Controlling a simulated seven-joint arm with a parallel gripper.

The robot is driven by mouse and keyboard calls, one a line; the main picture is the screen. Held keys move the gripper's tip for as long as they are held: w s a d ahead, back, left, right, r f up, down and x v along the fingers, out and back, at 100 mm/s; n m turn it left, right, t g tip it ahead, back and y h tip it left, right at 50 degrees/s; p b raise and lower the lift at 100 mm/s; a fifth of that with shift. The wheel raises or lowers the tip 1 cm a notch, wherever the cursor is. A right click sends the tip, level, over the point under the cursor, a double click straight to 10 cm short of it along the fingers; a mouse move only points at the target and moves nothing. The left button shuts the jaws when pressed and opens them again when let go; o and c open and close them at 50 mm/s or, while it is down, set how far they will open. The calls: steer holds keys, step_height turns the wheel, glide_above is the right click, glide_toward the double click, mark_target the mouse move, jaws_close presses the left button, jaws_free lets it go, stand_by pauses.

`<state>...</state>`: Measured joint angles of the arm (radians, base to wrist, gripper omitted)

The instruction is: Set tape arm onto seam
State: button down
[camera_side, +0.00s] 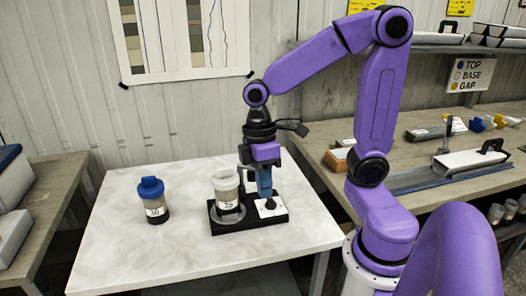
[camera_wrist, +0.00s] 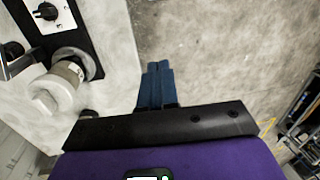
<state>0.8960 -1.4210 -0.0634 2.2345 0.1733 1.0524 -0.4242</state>
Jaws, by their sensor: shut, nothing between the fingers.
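My gripper (camera_side: 265,192) has blue fingers pressed together and empty; they also show in the wrist view (camera_wrist: 158,68). In the side view they overlap the back of a black fixture (camera_side: 250,222), but in the wrist view they are clear of it, to its right. A white plate (camera_side: 262,212) with a black knob (camera_side: 270,205) sits beside the cylinder. A dark upright part (camera_side: 243,180) stands behind the cylinder; I cannot tell whether it is the tape arm. I cannot make out a seam.
A blue-lidded jar (camera_side: 153,200) stands upright on the pale table (camera_side: 130,255), left of the fixture. The table's front left is clear. A workbench (camera_side: 420,160) on the right holds a white tray and small coloured parts. Another bench (camera_side: 45,200) stands at the left.

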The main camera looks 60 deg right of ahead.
steer(key=w+d+m+y, duration=0.2)
steer(key=w+d, duration=0.5)
steer(key=w, duration=0.1)
steer(key=w+d+m+t+y, duration=0.1)
steer(key=w+d+t, duration=0.1)
steer(key=d, duration=1.1)
steer(key=w+d+m+t+y, duration=0.2)
steer(key=w+d, duration=0.1)
steer(key=d, duration=1.1)
steer(key=shift+w+d+m+t+y, duration=0.15)
steer(key=shift+m+t+y, duration=0.15)
steer(key=w+a+f, duration=0.1)
steer(key=a+f, duration=0.7)
steer(key=a, duration=0.1)
steer(key=shift+w+a, duration=0.2)
steer(key=shift+a, duration=0.05)
